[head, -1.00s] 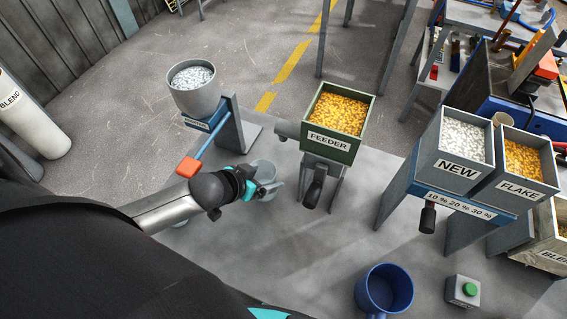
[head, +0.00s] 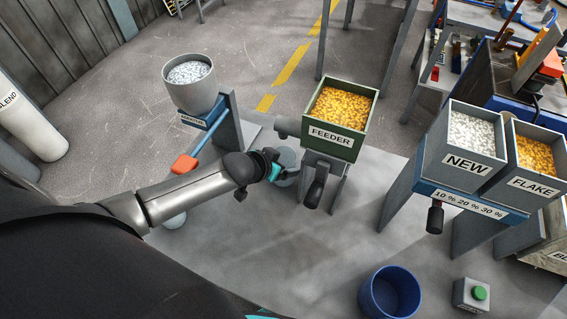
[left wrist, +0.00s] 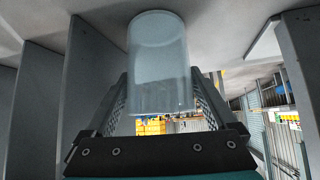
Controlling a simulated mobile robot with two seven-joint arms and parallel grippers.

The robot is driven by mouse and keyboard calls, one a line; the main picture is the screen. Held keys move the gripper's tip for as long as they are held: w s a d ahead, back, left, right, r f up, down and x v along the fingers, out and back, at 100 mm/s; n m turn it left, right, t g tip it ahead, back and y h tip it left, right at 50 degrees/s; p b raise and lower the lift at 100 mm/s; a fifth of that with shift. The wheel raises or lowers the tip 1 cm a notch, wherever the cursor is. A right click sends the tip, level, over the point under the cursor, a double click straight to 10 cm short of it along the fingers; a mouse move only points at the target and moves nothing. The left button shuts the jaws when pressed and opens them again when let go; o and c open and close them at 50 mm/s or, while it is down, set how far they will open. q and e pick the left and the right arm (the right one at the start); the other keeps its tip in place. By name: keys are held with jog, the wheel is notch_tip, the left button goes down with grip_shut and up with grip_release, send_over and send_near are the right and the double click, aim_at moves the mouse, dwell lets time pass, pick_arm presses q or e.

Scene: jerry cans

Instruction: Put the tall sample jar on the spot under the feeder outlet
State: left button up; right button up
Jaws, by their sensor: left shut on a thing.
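The tall sample jar (head: 288,159) is pale, clear grey glass. My left gripper (head: 276,167) is shut on it, and its fingers lie either side of the jar (left wrist: 158,62) in the left wrist view. The feeder (head: 330,138) is a green-rimmed box of yellow flakes on a grey stand. Its grey outlet pipe (head: 287,127) sticks out to the left, and the jar shows just below it in the picture. The spot itself is hidden. I cannot tell whether the jar touches the table. My right gripper is not in view.
A hopper (head: 190,88) of pale pellets with an orange-ended lever (head: 184,164) stands left. Another pale jar (head: 174,219) is partly behind my arm. NEW (head: 462,150) and FLAKE (head: 530,178) bins stand right. A blue bucket (head: 390,291) and green button (head: 480,293) are in front.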

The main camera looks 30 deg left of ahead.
pick_arm(q)
jog(key=o, duration=1.2)
jog(key=shift+c, duration=0.2)
jog(key=shift+s+r, duration=0.15)
jog(key=shift+r, duration=0.1)
jog(key=p+v, duration=0.4)
jog(key=v, duration=0.7)
jog(key=shift+s+r, duration=0.2)
